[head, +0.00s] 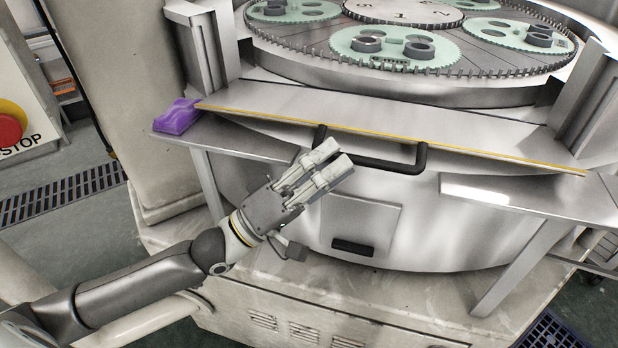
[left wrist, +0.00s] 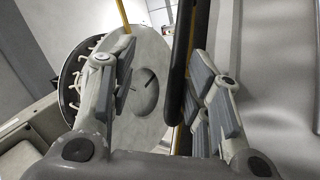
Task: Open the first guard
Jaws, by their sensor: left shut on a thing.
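The guard (head: 450,127) is a long grey metal panel with a yellow edge strip, across the front of the round lapping machine. Its black bar handle (head: 405,168) is just below the yellow edge. My left gripper (head: 339,158) is at the left part of this handle and shut on it, hiding some of the bar. In the left wrist view the black handle (left wrist: 180,65) runs between the fingers of my left gripper (left wrist: 165,95). My right gripper is not in view.
The toothed lapping table (head: 480,60) with pale green gear carriers lies behind the guard. A purple cloth-like thing (head: 177,116) sits on the left ledge. A metal shelf (head: 530,197) juts out at right. A red stop button (head: 10,128) is at far left.

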